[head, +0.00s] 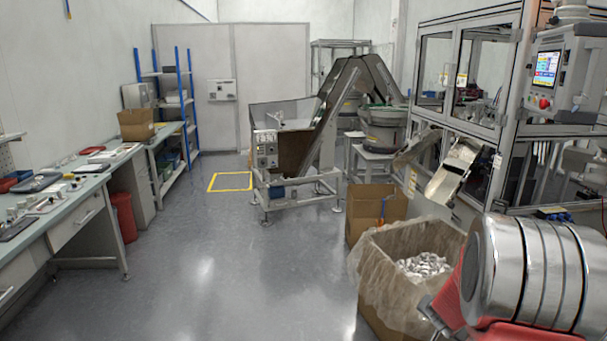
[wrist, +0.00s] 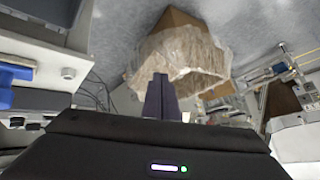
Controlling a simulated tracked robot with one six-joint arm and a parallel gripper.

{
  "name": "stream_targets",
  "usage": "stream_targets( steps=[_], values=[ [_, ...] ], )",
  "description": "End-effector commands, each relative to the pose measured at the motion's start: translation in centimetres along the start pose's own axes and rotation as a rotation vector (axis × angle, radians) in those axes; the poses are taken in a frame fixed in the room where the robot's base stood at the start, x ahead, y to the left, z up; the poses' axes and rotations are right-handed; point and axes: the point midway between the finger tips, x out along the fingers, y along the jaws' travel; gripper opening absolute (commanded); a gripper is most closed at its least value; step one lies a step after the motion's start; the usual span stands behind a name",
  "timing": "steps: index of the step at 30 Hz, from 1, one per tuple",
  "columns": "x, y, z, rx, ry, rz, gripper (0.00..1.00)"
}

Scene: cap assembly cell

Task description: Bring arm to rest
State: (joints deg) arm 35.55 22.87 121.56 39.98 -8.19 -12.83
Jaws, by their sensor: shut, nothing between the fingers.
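My gripper (wrist: 161,97) shows in the wrist view. Its two dark fingers are together, with nothing between them. Beyond the fingertips is a cardboard box with a clear plastic liner (wrist: 185,52); the gripper appears apart from it. The wrist view is tilted, so the room looks turned. In the head view the fingers are not visible.
In the head view, a lined box (head: 383,283) of small metal parts stands at the lower right, with another cardboard box (head: 368,210) behind it. The machine cell (head: 470,85) fills the right side. A workbench (head: 75,205) runs along the left. The middle floor (head: 215,265) is clear.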

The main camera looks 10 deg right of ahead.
Motion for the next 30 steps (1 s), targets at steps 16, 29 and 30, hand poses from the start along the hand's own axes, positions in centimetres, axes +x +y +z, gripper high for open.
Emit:
stream_targets(
  steps=[16,29,30],
  values=[
    [-16.0,-7.8,11.6,-0.332,-0.389,-0.199,0.00],
    [-27.5,-6.4,17.6,-0.600,-0.531,-0.210,0.00],
    [-28.4,-6.2,18.0,-0.623,-0.536,-0.209,0.00]
  ],
)
